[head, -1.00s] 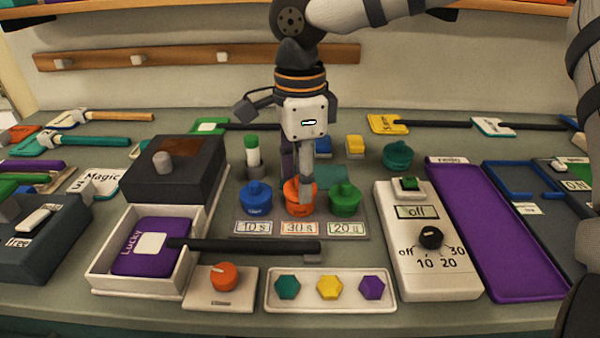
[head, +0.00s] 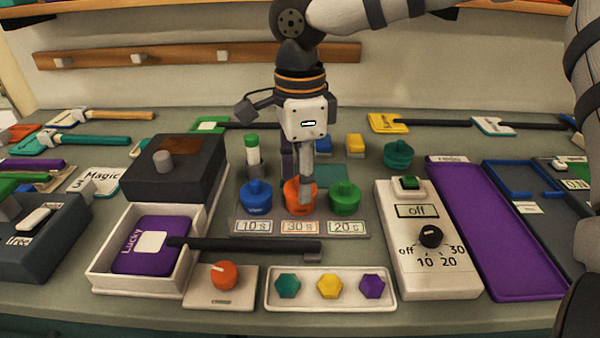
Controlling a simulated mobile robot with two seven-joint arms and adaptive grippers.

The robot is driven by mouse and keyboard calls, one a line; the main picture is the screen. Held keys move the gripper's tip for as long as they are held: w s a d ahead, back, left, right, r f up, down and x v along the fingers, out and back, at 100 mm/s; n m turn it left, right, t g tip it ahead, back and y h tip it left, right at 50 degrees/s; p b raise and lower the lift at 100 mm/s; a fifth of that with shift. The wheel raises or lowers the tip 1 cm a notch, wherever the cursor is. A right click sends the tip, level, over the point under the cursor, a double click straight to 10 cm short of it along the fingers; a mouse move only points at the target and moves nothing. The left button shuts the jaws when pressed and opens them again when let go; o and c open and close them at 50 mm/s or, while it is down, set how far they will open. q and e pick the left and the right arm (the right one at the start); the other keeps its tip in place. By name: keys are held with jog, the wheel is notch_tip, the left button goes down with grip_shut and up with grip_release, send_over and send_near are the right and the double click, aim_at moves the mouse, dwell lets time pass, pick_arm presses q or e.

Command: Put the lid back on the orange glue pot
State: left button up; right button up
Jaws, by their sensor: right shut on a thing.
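The orange glue pot (head: 291,204) stands in the middle of a row of three pots on a grey base, behind the label "30 s". My left gripper is not in view.
A blue pot (head: 256,200) and a green pot (head: 345,201) stand close on either side. A teal pot (head: 398,155) is behind right. A timer box (head: 428,265) stands right, and a white box (head: 135,282) with a dark-handled purple paddle is front left.

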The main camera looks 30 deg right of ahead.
dwell(0.4)
jog(key=o, duration=0.9)
jog(key=o, duration=0.5)
jog(key=shift+r, duration=3.5)
grip_shut()
